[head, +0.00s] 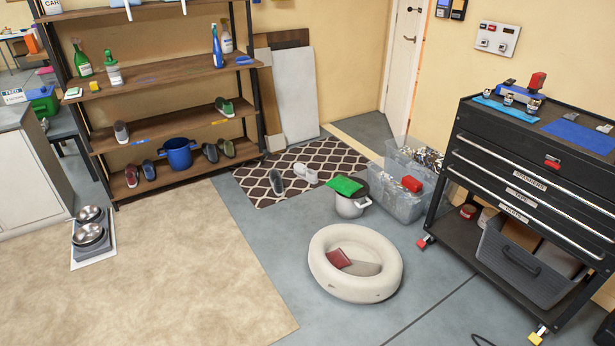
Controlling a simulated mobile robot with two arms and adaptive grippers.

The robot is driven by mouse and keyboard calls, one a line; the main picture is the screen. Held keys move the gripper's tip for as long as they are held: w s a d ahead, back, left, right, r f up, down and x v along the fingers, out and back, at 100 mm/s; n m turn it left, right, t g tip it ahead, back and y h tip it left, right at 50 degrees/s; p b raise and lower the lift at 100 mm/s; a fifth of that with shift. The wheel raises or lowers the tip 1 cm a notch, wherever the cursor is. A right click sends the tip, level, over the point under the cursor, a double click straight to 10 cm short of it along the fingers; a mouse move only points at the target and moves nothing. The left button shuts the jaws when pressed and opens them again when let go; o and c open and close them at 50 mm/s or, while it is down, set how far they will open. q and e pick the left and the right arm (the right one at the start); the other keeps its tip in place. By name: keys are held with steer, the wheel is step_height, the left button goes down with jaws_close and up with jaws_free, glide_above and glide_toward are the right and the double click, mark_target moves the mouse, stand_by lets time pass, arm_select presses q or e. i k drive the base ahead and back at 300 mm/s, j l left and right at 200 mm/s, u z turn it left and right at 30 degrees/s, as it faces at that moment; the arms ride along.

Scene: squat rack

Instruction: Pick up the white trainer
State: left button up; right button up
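A white trainer (306,173) lies on the dark patterned rug (262,192) near the middle of the head view. The white shape may be one shoe or two close together; it is too small to tell. Neither of my grippers shows in the head view.
A shelf rack (165,133) with shoes and a blue pot (179,154) stands behind left. A steel pot (351,205), clear bins (400,203) and a round pet bed (322,270) stand right and in front. A black tool cabinet (480,150) stands far right.

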mark_target(309, 175)
steer(key=i+j+u, duration=0.3)
steer(key=i, duration=0.15)
steer(key=i+u, duration=0.25)
steer(key=i, duration=0.2)
steer(key=i+j+u, duration=0.1)
steer(key=i+u, duration=0.3)
steer(key=i, duration=1.65)
